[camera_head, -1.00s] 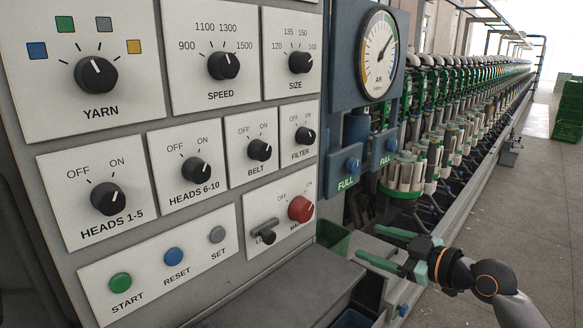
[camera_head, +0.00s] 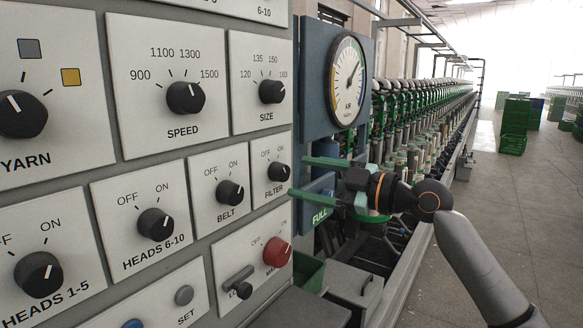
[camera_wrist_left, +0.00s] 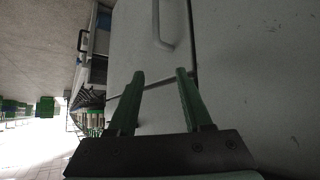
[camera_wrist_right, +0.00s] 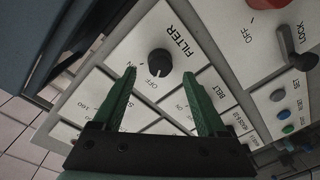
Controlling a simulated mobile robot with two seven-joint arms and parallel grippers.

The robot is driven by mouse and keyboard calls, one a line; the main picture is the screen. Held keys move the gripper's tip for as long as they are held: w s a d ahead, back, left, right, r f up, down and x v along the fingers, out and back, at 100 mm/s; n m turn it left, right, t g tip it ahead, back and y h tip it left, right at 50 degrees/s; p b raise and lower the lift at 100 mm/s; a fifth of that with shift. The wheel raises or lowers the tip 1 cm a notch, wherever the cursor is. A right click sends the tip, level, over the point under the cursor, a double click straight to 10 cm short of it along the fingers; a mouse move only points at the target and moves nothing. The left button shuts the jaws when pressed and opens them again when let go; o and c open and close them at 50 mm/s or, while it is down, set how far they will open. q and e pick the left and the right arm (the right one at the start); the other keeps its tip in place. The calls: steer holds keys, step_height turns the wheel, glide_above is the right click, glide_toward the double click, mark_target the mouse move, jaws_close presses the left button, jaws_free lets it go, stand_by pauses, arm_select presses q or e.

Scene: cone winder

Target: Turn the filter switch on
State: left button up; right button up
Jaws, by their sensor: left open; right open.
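The filter switch (camera_head: 279,172) is a black round knob on a white plate marked OFF and ON, at the right edge of the control panel. It also shows in the right wrist view (camera_wrist_right: 160,62), ahead of and between the fingertips; which label its mark points at is hard to tell. My right gripper (camera_head: 298,177) is open and empty, its fingers aimed left at the filter plate, just right of the knob and apart from it. My left gripper (camera_wrist_left: 160,73) is open and empty, facing a grey cabinet; it is outside the head view.
The belt knob (camera_head: 230,193) sits left of the filter plate, and the red main switch (camera_head: 277,252) is below. A blue board with an air gauge (camera_head: 347,80) stands right of the panel. A grey cabinet handle (camera_wrist_left: 160,28) is ahead of my left gripper.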

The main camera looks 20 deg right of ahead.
mark_target(286, 174)
steer(key=shift+p+x, duration=0.3)
steer(key=shift+x, duration=1.6)
jaws_close()
